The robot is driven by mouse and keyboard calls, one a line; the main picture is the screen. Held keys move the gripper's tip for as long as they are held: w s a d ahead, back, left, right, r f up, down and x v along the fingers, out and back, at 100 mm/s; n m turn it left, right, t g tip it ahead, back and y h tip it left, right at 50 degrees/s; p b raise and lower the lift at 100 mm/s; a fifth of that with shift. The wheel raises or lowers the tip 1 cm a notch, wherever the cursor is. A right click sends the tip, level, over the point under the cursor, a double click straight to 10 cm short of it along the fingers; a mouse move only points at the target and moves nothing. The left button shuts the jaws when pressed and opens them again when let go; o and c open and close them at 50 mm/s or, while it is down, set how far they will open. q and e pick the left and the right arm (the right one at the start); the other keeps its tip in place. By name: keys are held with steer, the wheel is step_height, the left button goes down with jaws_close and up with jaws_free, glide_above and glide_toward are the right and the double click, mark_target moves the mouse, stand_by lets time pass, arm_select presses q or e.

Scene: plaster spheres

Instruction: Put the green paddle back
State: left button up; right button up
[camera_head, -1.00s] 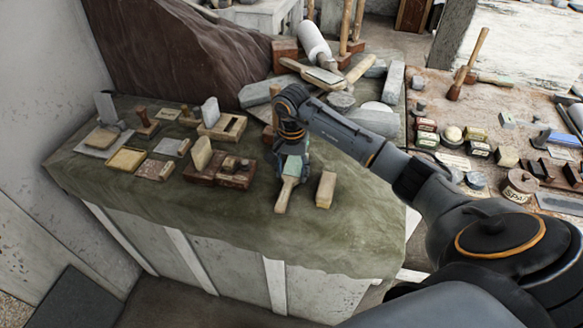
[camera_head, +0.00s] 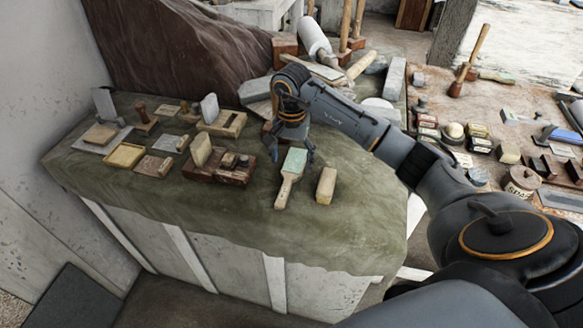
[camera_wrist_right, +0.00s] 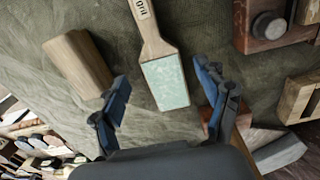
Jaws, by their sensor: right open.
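The green paddle (camera_head: 293,164) has a pale green face and a wooden handle. It lies on the green cloth of the table (camera_head: 240,225), with its handle toward the front edge. In the right wrist view the paddle (camera_wrist_right: 166,82) lies with its green face between and beyond the fingertips, and its handle points away. My right gripper (camera_head: 293,150) is open and empty above the paddle's green end; its two spread fingers also show in the right wrist view (camera_wrist_right: 163,98). The fingers look apart from the paddle. My left gripper is not in view.
A wooden block (camera_head: 326,185) lies just right of the paddle. A dark wooden holder (camera_head: 222,166) with blocks stands to its left. Several stone pieces lie behind my arm. A brown bench (camera_head: 470,110) with tins and tools is at the right. The cloth's front is clear.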

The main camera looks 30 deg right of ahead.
mark_target(291, 171)
step_height(291, 171, up, 9)
steer(key=b, duration=0.2)
steer(key=shift+f, duration=0.2)
steer(key=shift+f, duration=0.1)
